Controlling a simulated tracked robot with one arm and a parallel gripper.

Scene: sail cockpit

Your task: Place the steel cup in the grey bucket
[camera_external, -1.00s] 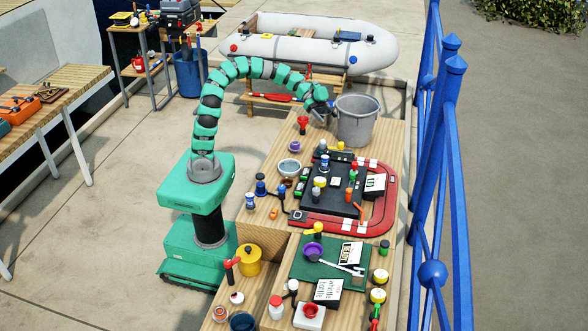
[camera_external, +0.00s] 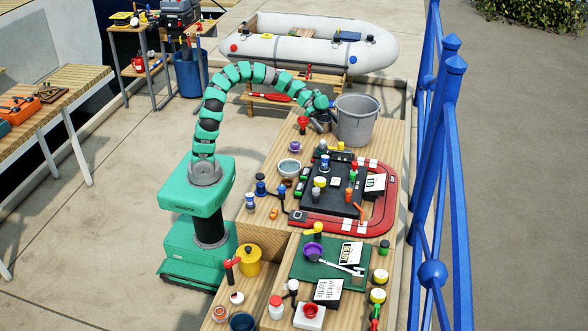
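The grey bucket (camera_external: 357,122) stands upright at the far end of the wooden table, its open top facing up. My gripper (camera_external: 321,115) is just left of the bucket, low over the table and pointing down, outside the bucket. A small grey metallic shape (camera_external: 319,125) shows under the gripper, and it looks like the steel cup. The arm partly hides it, and I cannot tell whether the fingers are around it or closed on it.
A red funnel-like item (camera_external: 303,122) stands close left of my gripper. A purple item (camera_external: 295,146) and a grey bowl (camera_external: 289,168) are nearer. A black tray (camera_external: 333,190) with several small items fills the table's middle. A blue railing (camera_external: 440,150) runs along the right.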

